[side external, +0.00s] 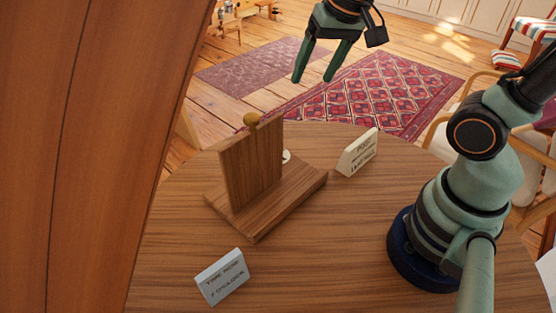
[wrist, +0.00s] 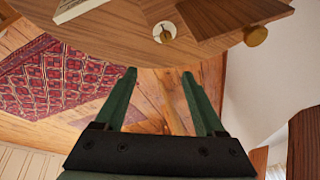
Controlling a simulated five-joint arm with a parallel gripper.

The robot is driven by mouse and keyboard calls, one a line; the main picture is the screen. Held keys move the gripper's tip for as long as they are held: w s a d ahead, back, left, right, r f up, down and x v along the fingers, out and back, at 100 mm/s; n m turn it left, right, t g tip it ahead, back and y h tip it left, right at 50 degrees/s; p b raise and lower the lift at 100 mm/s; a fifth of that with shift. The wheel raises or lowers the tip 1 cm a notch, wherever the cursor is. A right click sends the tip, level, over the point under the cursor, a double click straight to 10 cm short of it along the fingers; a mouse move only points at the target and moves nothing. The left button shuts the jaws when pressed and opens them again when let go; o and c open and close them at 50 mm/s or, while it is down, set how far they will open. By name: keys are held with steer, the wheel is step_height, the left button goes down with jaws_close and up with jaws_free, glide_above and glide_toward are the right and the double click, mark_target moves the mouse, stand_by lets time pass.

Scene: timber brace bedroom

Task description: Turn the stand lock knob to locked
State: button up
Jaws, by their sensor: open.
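A wooden stand (side external: 252,165) with an upright board on a flat base sits on the round table. A yellow-brown round knob (side external: 251,119) sits on the board's top edge, and it shows at the upper right of the wrist view (wrist: 256,36). A pale disc (side external: 286,156) is mostly hidden behind the board; the wrist view shows it with a small fitting (wrist: 164,32). I cannot tell which of these is the lock knob or its setting. My gripper (side external: 313,78) is open and empty, above and to the right of the stand, apart from it, also in the wrist view (wrist: 159,73).
A cream sign block (side external: 359,152) stands right of the stand, and a grey-white one (side external: 222,277) stands at the front left. A large timber post (side external: 80,150) fills the left side.

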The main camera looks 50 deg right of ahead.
steer(key=w+a+f+m+g, duration=0.2)
steer(key=w+f+m+g, duration=0.2)
steer(key=w+f+m, duration=0.7)
steer(key=shift+m, duration=0.9)
steer(key=s+f, duration=0.1)
steer(key=f, duration=0.2)
steer(key=s+f, duration=0.1)
steer(key=f, duration=0.2)
steer(key=s+f, duration=0.1)
steer(key=f, duration=0.2)
steer(key=shift+f, duration=0.3)
jaws_close()
steer(key=shift+n, duration=1.6)
jaws_free()
steer(key=shift+r, duration=0.15)
